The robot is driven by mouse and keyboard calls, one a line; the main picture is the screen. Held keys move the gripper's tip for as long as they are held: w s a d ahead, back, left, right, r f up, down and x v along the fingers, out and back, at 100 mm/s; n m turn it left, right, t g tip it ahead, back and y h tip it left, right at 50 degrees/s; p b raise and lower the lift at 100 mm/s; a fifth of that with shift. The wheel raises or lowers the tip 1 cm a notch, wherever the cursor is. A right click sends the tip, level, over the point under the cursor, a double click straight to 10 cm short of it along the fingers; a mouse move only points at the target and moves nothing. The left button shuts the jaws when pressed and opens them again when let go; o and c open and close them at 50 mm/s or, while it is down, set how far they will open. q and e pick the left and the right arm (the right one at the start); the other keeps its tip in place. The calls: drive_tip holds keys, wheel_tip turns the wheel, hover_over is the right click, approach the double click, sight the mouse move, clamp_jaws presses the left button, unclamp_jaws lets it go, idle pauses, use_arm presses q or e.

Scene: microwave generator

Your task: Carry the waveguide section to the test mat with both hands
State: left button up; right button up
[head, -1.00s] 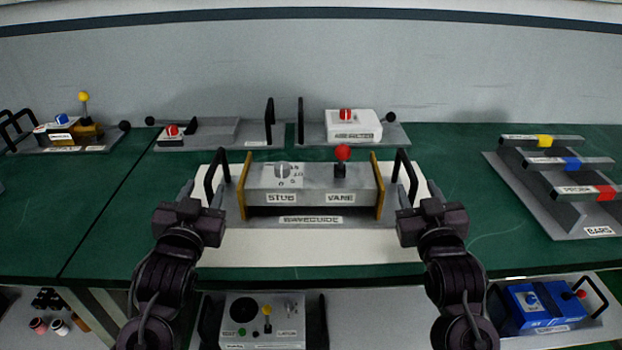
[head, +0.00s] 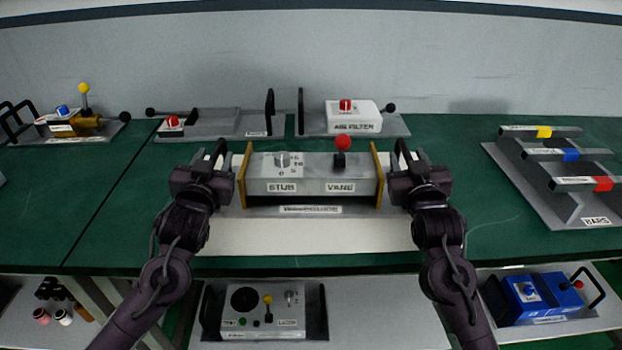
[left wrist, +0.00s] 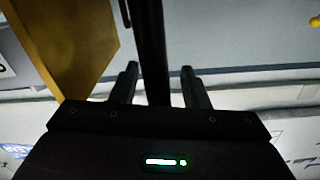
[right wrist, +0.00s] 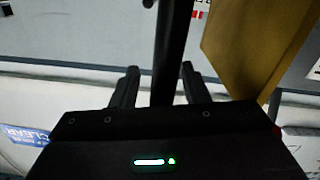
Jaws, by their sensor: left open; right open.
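The waveguide section (head: 312,172) is a grey box with brass end flanges, a dial marked STUB, a red-knobbed lever marked VANE and a black upright handle at each end. It sits level on a white mat (head: 300,238) on the green bench; no label on this mat is visible. My left gripper (head: 208,162) is open at the left handle, whose black bar (left wrist: 152,45) stands between the fingers in the left wrist view. My right gripper (head: 402,162) is open at the right handle, with its bar (right wrist: 170,45) between the fingers in the right wrist view.
A red-knobbed tray (head: 215,124) and a white AIR FILTER unit (head: 353,116) stand behind. A rack of bars (head: 550,190) is at right, a brass unit (head: 80,124) at far left. A lower shelf holds a grey panel box (head: 262,312) and a blue unit (head: 540,298).

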use_arm(q)
clamp_jaws()
use_arm(e)
clamp_jaws()
idle(1.2)
